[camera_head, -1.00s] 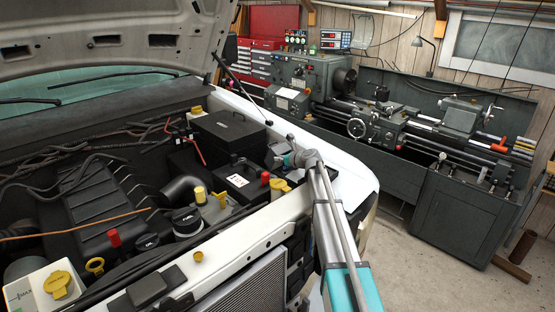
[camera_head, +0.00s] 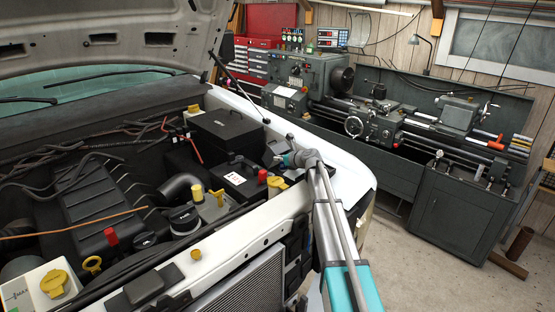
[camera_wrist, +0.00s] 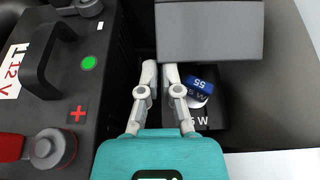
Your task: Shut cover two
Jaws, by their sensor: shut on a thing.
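A grey, flat cover (camera_wrist: 210,32) stands raised over an open dark compartment (camera_wrist: 215,118) in the wrist view. My gripper (camera_wrist: 159,68) is shut with its two fingertips close together at the cover's near left edge; the exact grip is partly hidden under it. A blue piece marked 55 (camera_wrist: 200,86) lies in the compartment, right of my fingers. In the head view my gripper (camera_head: 287,160) is at the far right of the engine bay, and the small cover beside it (camera_head: 275,147) is mostly hard to make out.
A black box (camera_head: 228,130) stands behind. The white fender (camera_head: 345,170) lies to the right. The raised hood (camera_head: 110,30) hangs above.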

